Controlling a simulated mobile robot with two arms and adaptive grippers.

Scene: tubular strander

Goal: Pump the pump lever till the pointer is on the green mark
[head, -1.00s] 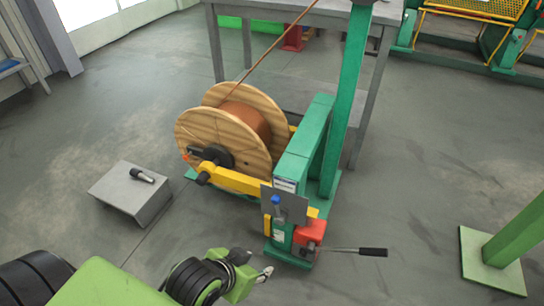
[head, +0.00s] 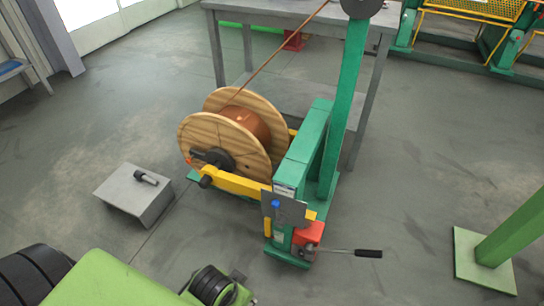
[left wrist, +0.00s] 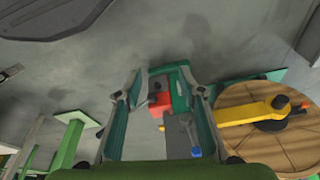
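The pump lever (head: 345,251) is a thin metal bar with a black grip. It sticks out to the right, nearly level, from the red pump body (head: 308,234) at the foot of the green stand. I cannot make out the pointer or the green mark. My left gripper sits at the bottom edge of the head view, its fingers mostly cut off, below and left of the pump and apart from the lever. In the left wrist view the left gripper (left wrist: 165,100) is open and empty, with the red pump body (left wrist: 160,103) seen beyond its fingers. My right gripper is not in view.
A wooden cable reel (head: 205,142) stands behind the pump on a yellow arm (head: 240,183). A grey plate with a blue knob (head: 275,204) is beside the pump. A grey box (head: 130,195) stands left, a green post (head: 515,230) right. Floor around the lever is clear.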

